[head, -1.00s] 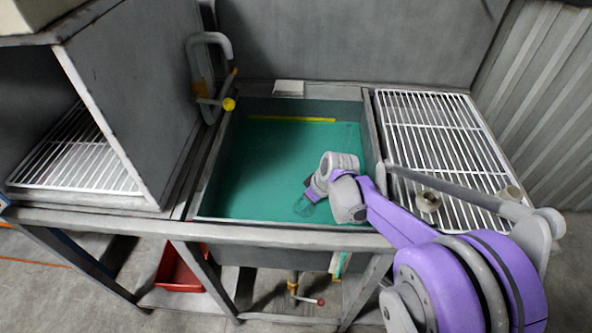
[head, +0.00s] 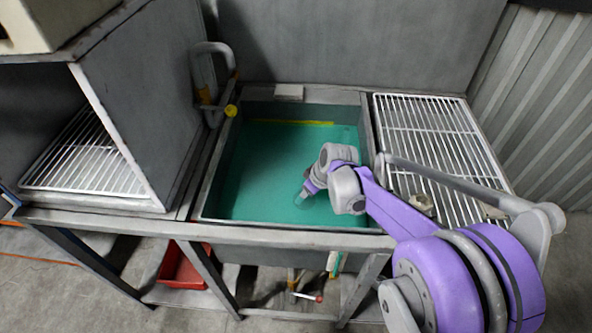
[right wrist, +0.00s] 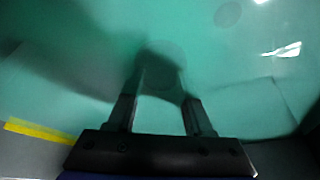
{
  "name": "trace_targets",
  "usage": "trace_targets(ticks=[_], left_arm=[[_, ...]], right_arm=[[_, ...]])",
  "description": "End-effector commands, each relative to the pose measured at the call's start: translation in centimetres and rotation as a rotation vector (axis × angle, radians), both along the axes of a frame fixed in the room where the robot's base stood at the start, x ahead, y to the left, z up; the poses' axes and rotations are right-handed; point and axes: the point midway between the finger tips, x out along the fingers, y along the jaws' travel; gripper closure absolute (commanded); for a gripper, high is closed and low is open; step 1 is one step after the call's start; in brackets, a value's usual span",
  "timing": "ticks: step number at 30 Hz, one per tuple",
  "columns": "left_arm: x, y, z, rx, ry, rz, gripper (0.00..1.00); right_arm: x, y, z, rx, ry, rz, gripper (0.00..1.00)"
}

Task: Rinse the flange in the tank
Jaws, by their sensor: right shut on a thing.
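The tank (head: 209,192) is a grey rectangular basin filled with green liquid (head: 262,180). My right arm reaches into it from the right, and my right gripper (head: 301,198) points down at the liquid near the tank's front right. In the right wrist view my right gripper (right wrist: 163,102) is shut on the flange (right wrist: 163,68), a round, faint shape between and beyond the fingertips. The flange is seen dimly through the green liquid, and its lower side is hidden. In the head view the flange cannot be made out clearly. My left gripper is not in view.
A white wire rack (head: 430,125) lies right of the tank, with small round metal parts (head: 424,203) near its front, partly behind my arm. A grey box-like cabinet (head: 135,95) stands left. A curved pipe (head: 212,85) rises at the tank's left edge. A red bin (head: 183,268) sits below.

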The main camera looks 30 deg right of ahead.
Motion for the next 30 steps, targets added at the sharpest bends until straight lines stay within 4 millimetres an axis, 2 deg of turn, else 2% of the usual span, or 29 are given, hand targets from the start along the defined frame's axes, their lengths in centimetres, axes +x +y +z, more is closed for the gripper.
trace_targets(ticks=[1,30], left_arm=[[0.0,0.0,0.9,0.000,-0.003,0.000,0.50],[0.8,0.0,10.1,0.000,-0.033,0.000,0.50]], right_arm=[[0.0,0.0,1.1,0.001,-0.002,0.000,1.00],[0.1,0.0,12.5,0.000,-0.001,-0.001,1.00]])
